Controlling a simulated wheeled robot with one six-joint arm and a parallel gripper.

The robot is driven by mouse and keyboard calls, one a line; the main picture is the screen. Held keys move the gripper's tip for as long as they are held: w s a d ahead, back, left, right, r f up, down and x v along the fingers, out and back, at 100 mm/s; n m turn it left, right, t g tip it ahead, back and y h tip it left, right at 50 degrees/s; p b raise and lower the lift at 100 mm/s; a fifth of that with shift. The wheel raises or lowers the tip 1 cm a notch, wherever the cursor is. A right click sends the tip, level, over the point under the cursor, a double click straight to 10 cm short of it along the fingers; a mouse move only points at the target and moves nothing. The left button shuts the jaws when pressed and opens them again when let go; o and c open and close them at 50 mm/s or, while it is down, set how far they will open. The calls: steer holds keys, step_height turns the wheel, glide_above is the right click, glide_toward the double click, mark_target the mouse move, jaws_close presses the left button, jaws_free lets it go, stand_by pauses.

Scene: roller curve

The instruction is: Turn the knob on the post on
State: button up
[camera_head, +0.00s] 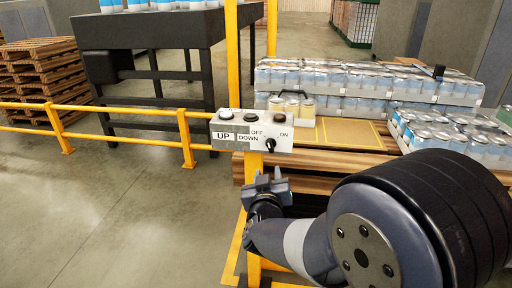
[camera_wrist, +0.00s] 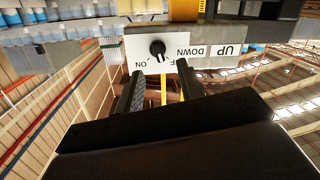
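The control box (camera_head: 224,143) is a grey box with a white plate on a yellow post (camera_head: 233,60). It has round buttons on top and the labels UP, DOWN, OFF and ON. The black knob (camera_head: 270,144) is at its right end, below and between OFF and ON. In the wrist view, which is upside down, the knob (camera_wrist: 157,48) seems to point towards the partly hidden OFF label. My gripper (camera_head: 268,183) is just below the box in the head view. In the wrist view my gripper (camera_wrist: 160,70) is open and empty, its fingers either side of the knob's line, apparently short of it.
A yellow railing (camera_head: 90,106) runs left from the post. A pallet with packs of cans (camera_head: 360,82) stands behind the box at right. A dark table (camera_head: 150,30) is behind at left. The floor (camera_head: 130,215) at front left is clear.

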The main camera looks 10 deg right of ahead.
mark_target(270, 147)
steer(key=shift+m+t+h, duration=0.3)
steer(key=shift+h, duration=0.5)
steer(key=x, duration=1.1)
steer(key=shift+w+a+r, duration=0.25)
steer(key=shift+w+r, duration=0.15)
steer(key=shift+w, duration=0.1)
steer(key=shift+c, duration=0.4)
steer(key=c, duration=0.5)
steer(key=shift+c, duration=0.2)
